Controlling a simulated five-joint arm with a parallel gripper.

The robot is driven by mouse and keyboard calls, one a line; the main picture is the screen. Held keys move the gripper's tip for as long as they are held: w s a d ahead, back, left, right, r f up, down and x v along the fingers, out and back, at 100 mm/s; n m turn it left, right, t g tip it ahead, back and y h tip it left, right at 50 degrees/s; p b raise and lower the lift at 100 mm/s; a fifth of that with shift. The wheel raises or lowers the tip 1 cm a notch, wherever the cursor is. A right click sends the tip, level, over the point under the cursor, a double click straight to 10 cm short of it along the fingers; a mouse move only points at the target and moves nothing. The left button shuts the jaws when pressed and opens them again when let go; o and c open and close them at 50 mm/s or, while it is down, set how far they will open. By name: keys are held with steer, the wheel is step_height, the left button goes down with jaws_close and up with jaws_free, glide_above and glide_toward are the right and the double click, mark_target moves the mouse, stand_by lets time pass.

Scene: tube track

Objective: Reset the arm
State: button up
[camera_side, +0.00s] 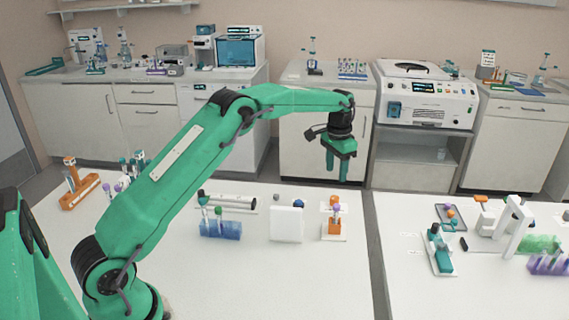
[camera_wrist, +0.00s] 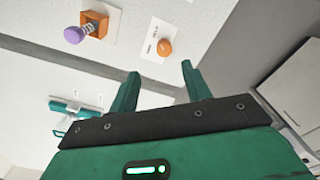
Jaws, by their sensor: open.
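My gripper (camera_side: 337,174) hangs above the far edge of the white table, pointing down, with its two green fingers apart. In the wrist view the gripper (camera_wrist: 160,86) is open, with nothing between the fingers. Below it stands a purple-capped tube (camera_side: 337,209) in an orange holder (camera_side: 334,228) on a white base. In the wrist view the purple cap (camera_wrist: 74,35) and orange holder (camera_wrist: 94,24) show at upper left, apart from the fingers. An orange round piece (camera_wrist: 164,47) sits on a white card beyond the fingertips.
A blue rack (camera_side: 220,229) with tubes and a white block (camera_side: 287,224) stand left of the orange holder. A dark gap (camera_side: 378,260) separates two tables. The right table holds a teal rack (camera_side: 439,252) and a purple rack (camera_side: 548,264). An orange rack (camera_side: 80,191) is at far left.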

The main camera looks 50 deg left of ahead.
steer(key=s+d+r+n+t, duration=0.1)
steer(key=s+d+r+t, duration=0.3)
steer(key=s+r, duration=1.35)
steer(key=s+d+f, duration=0.2)
steer(key=s, duration=0.9)
steer(key=s+d+f+n+t, duration=0.1)
steer(key=s+f, duration=0.1)
steer(key=s, duration=0.9)
steer(key=shift+s+d+f, duration=0.15)
steer(key=shift+s+d, duration=0.05)
steer(key=shift+d, duration=0.2)
steer(key=shift+c, duration=0.5)
